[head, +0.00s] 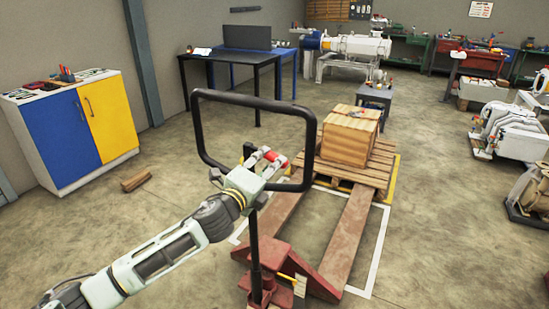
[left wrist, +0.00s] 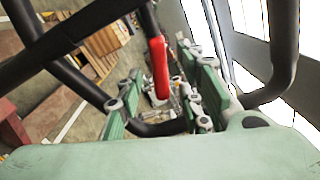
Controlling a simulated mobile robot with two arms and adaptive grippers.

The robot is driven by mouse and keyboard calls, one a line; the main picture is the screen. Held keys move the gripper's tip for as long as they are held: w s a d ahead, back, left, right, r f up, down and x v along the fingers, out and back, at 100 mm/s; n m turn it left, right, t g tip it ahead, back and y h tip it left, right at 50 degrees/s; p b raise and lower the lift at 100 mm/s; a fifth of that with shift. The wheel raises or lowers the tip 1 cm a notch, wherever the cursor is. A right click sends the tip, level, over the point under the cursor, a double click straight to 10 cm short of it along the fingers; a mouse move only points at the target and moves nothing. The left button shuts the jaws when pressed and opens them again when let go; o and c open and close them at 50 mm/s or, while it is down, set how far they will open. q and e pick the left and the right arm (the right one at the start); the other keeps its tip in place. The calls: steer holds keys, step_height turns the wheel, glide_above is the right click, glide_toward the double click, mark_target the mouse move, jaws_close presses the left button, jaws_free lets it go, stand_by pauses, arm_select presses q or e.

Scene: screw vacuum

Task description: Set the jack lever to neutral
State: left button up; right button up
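The pallet jack (head: 257,270) has a black loop handle (head: 196,115) and a dark red base with two forks. The red jack lever (head: 275,157) sits inside the loop, partly behind the gripper's fingers. In the left wrist view, the red lever (left wrist: 158,66) runs lengthwise between my fingers. My left gripper (head: 265,160) reaches into the loop from the left. In the left wrist view, the left gripper (left wrist: 160,105) is open, with gaps on both sides of the lever; I cannot tell whether either finger touches it. My right gripper is not in view.
The loop's black bars surround my left gripper closely. The forks extend to a wooden pallet (head: 374,182) carrying a wooden crate (head: 345,150). A blue and yellow cabinet (head: 105,115) stands at the left, a black table (head: 228,57) behind. The floor at the front right is clear.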

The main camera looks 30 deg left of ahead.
mark_target(272, 160)
arm_select(q)
steer(key=shift+w, duration=2.1)
steer(key=shift+c, duration=0.2)
jaws_close()
steer(key=shift+p, duration=0.35)
